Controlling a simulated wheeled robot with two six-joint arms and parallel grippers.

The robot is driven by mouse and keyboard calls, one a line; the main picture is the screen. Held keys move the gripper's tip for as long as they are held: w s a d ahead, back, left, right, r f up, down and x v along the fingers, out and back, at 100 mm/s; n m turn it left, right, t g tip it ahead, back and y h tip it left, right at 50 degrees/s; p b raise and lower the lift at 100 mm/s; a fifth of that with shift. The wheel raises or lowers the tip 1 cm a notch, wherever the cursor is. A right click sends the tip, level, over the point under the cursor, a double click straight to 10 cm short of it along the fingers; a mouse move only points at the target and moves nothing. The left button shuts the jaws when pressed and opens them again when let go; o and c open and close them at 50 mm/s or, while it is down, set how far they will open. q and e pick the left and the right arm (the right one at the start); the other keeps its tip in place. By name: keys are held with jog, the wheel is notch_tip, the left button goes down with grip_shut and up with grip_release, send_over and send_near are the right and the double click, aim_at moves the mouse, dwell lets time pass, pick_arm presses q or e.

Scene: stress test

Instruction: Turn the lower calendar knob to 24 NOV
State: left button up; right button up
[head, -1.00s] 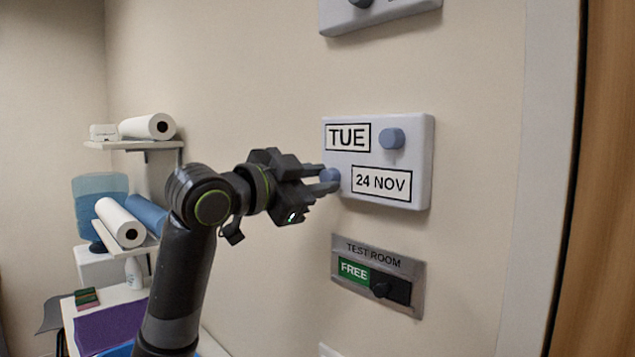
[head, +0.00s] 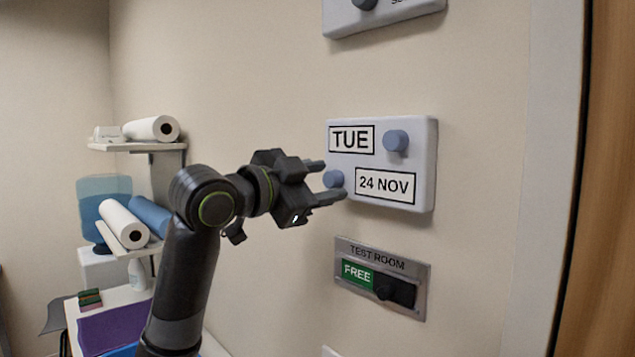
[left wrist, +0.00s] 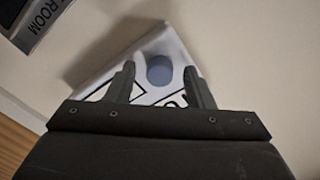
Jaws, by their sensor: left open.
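The calendar (head: 424,165) is a white box on the wall with two blue knobs. Its upper window reads TUE and its lower window (head: 385,186) reads 24 NOV. The lower knob (head: 333,179) is at the left of the lower window. The upper knob (head: 396,140) is right of TUE. My left gripper (head: 332,180) is open, its fingers apart on either side of the lower knob without gripping it. In the left wrist view the knob (left wrist: 159,70) shows between the spread fingertips (left wrist: 161,85), with gaps on both sides. My right gripper is not in view.
A TEST ROOM sign (head: 382,278) reading FREE, with a dark slider, is below the calendar. Another white box (head: 385,14) is above. A wooden door (head: 610,180) is at the right. Shelves with paper rolls (head: 152,128) are at the left. The wall between is bare.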

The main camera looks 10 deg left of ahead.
pick_arm(q)
jog(key=shift+s+a, duration=0.1)
jog(key=shift+s+a, duration=0.15)
jog(key=shift+s, duration=0.05)
jog(key=b+v, duration=0.6)
jog(key=v, duration=1)
jog(key=shift+s+a, duration=0.15)
jog(key=shift+s, duration=0.2)
